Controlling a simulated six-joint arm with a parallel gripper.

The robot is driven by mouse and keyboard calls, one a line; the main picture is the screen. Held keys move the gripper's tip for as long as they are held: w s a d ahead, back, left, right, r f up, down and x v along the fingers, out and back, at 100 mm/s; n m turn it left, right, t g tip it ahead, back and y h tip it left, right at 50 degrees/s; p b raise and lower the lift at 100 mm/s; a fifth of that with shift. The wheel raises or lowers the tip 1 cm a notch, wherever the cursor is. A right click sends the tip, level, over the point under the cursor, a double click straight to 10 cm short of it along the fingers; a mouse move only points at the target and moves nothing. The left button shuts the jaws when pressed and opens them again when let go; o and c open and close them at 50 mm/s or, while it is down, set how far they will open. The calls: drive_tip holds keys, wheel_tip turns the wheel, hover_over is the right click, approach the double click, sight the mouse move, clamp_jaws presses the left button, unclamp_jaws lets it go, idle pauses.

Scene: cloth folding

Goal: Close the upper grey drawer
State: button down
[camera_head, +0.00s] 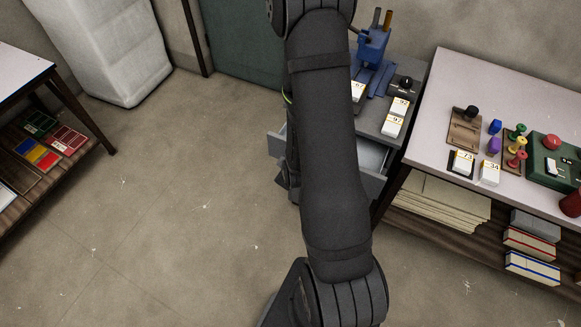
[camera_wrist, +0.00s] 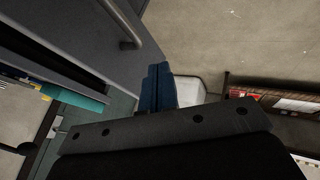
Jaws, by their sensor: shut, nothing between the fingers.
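The grey drawer (camera_head: 372,157) stands pulled out from the grey cabinet under the blue device in the head view. My arm covers its middle; only its right part and a left corner show. In the wrist view, a grey front panel (camera_wrist: 75,28) with a bar handle (camera_wrist: 122,24) fills the upper left; I cannot tell for sure which drawer it belongs to. My gripper (camera_wrist: 158,88) shows its blue fingers together, empty, to the right of and below that handle. I cannot tell whether they touch the panel. In the head view the gripper is hidden behind my arm.
The cabinet top (camera_head: 408,82) holds a blue device (camera_head: 372,48) and several white numbered blocks. A white table (camera_head: 500,85) with small coloured items stands close at the right. A low shelf (camera_head: 62,168) stands at the left. The floor (camera_head: 190,190) between is clear.

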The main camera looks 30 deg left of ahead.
drive_tip(key=w+a+f, duration=0.1)
drive_tip(key=w+f, duration=0.2)
drive_tip(key=w, duration=0.3)
drive_tip(key=shift+a+f, duration=0.2)
drive_tip(key=shift+a, duration=0.1)
drive_tip(key=w, duration=0.9)
drive_tip(key=shift+w, duration=0.1)
